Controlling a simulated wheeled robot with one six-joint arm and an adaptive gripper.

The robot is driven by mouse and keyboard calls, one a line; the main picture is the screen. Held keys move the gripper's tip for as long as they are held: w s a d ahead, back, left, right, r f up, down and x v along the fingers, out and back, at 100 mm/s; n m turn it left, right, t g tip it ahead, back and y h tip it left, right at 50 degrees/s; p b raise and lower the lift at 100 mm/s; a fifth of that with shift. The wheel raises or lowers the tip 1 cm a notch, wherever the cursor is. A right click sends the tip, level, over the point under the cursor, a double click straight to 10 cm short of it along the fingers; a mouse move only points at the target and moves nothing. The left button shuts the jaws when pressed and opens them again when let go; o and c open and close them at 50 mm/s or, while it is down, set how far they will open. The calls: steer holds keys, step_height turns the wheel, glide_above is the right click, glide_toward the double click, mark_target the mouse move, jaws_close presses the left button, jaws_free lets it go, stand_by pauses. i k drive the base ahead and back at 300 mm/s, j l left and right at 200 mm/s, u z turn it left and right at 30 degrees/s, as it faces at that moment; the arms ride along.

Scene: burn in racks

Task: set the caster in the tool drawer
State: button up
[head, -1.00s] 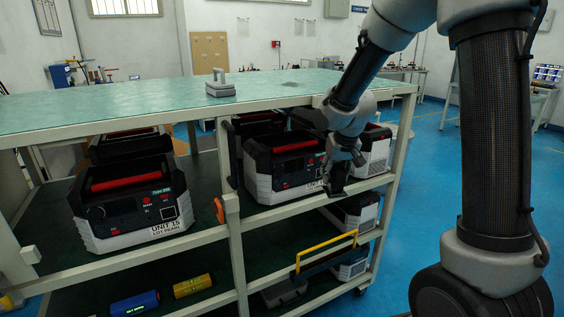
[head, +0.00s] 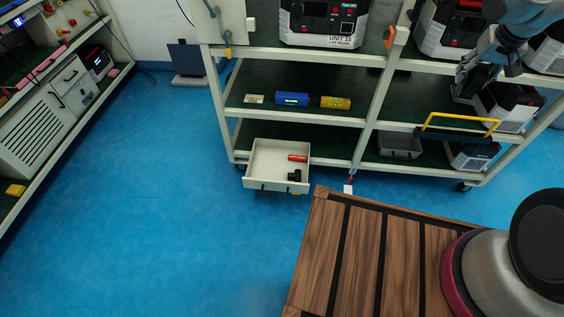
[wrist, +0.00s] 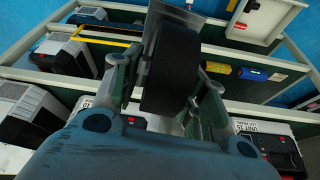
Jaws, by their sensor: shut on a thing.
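My gripper (wrist: 170,85) is shut on the caster (wrist: 172,75), a black wheel with a grey metal plate, held between the two fingers in the wrist view. In the head view my gripper (head: 466,82) is at the upper right, in front of the rack's right bay; the caster is hard to make out there. The tool drawer (head: 262,185) is a pale open drawer low at the rack's left end. It holds a red cylinder (head: 298,158) and a small black item (head: 294,175). The drawer also shows at the top right of the wrist view (wrist: 262,30), well away from my gripper.
The rack's shelf carries a blue cylinder (head: 292,99) and a yellow cylinder (head: 336,102). A yellow handle (head: 460,118) and a grey tray (head: 400,146) are in the right bay. Blue floor (head: 150,220) lies clear left of the drawer. Another shelf unit (head: 45,125) stands at far left.

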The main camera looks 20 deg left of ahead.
mark_target(263, 177)
steer(key=i+l+u, duration=0.15)
steer(key=u, duration=1.75)
steer(key=l+u, duration=0.2)
steer(key=l, duration=1.85)
steer(key=i, duration=0.35)
